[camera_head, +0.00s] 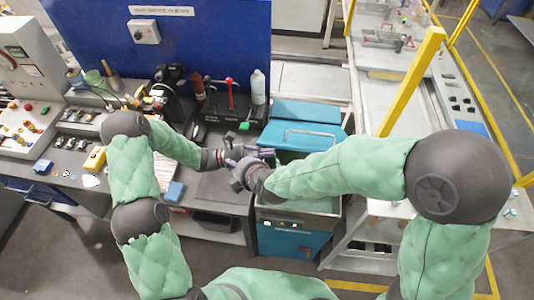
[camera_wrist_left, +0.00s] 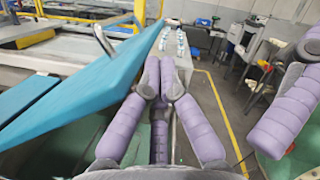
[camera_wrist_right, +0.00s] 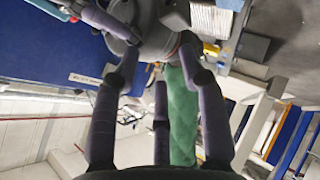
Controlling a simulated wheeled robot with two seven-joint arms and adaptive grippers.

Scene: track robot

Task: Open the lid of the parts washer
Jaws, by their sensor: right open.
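The parts washer (camera_head: 292,243) is a blue cabinet with a teal lid (camera_head: 300,137) and a bar handle on the lid. The lid is tilted up, and the pale basin shows below its front edge. In the left wrist view the lid (camera_wrist_left: 95,90) is a slanted teal panel. My left gripper (camera_head: 262,153) is at the lid's left front; its purple fingertips are close together beside the lid's edge, with nothing seen between them. Whether they touch it is unclear. My right gripper (camera_wrist_right: 158,75) is open and empty, close to my left wrist. My right forearm hides part of the washer.
A workbench with tools, a spray bottle (camera_head: 258,87) and a blue box (camera_head: 175,191) is to the left. A yellow post (camera_head: 412,80) and a conveyor frame stand to the right. My two grippers are very close together, with little room between them.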

